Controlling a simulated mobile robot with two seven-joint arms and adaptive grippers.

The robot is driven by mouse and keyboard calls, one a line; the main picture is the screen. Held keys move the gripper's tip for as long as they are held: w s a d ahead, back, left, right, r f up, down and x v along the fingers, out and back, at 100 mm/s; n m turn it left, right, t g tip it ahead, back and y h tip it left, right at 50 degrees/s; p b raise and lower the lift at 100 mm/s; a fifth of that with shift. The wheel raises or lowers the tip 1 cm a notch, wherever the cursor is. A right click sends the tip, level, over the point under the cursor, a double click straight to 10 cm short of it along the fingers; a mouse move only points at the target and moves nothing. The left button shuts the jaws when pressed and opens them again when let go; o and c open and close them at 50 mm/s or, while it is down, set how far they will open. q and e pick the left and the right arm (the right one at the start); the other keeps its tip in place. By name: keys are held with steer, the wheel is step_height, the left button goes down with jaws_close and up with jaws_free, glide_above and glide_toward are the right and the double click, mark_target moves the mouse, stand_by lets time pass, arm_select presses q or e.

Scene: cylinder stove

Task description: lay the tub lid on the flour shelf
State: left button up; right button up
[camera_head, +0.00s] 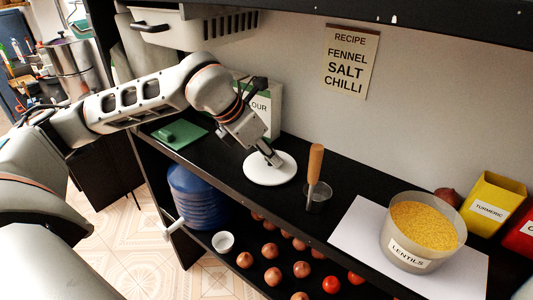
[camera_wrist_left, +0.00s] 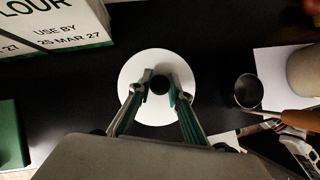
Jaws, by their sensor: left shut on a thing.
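The tub lid is a round white disc (camera_head: 270,175) with a dark knob, on or just above the black shelf (camera_head: 225,165); I cannot tell if it touches. It also shows in the left wrist view (camera_wrist_left: 157,60), lying flat and level with the shelf. My left gripper (camera_head: 273,160) points down at the lid's middle, and its two fingers (camera_wrist_left: 159,87) are shut on the dark knob. The white and green flour box (camera_head: 262,110) stands behind the lid, partly hidden by my left wrist.
A scoop with an upright wooden handle (camera_head: 315,164) stands close to the right of the lid. A lentils tub (camera_head: 410,257) sits on a white board (camera_head: 350,225). A green object (camera_head: 180,131) lies to the left. Onions and tomatoes are on the level below.

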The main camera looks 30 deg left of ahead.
arm_select(q)
steer(key=shift+s, duration=0.1)
steer(key=shift+d, duration=0.1)
steer(key=o, duration=1)
steer(key=shift+c, duration=0.2)
steer(key=v, duration=1.2)
